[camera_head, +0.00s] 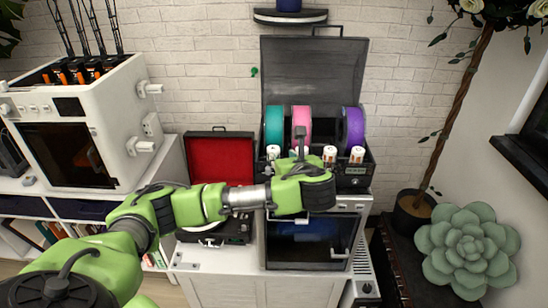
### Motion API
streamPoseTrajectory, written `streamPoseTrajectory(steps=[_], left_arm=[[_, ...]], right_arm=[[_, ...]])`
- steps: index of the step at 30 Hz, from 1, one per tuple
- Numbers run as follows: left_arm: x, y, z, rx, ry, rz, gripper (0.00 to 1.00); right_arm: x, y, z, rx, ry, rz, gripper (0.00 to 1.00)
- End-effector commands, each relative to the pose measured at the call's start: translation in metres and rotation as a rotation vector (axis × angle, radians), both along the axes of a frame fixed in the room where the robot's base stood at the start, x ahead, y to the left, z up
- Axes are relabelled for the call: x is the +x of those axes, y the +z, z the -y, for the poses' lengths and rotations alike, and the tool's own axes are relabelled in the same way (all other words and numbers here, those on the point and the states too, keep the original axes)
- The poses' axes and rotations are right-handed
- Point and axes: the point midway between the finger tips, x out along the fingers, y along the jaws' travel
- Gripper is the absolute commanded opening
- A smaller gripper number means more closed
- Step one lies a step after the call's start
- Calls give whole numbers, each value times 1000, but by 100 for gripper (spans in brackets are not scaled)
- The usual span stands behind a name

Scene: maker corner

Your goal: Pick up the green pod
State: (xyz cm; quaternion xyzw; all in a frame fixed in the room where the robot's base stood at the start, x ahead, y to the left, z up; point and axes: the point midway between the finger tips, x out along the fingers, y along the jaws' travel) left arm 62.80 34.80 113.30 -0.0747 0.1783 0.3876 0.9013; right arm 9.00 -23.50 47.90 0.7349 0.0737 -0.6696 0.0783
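My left arm reaches in from the lower left. Its wrist end and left gripper (308,186) are in front of the open dark case (368,172), over the front of the white cabinet. The fingers are hidden by the wrist, so I cannot tell whether they are open or shut. I cannot make out a green pod for certain. A small green object (254,71) shows against the brick wall, left of the raised lid; what it is is too small to tell. Anything directly behind my wrist is hidden. My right gripper is not in view.
The case holds a teal spool (274,125), a pink spool (301,122), a purple spool (353,127) and several small white-topped items (357,154). A red-lined box (219,160) and a white printer (92,120) stand left. A succulent (468,250) is at right.

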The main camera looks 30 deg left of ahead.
Motion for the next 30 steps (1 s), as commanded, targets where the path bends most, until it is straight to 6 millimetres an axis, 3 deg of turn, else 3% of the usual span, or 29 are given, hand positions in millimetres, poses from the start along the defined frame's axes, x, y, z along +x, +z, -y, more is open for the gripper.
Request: streamPoseTrajectory(steps=[9, 30], left_arm=[[37, -23, -41, -3, 3, -3, 31], [77, -50, -84, -5, 0, 0, 31]], right_arm=[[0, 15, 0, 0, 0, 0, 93], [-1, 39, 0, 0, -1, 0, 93]])
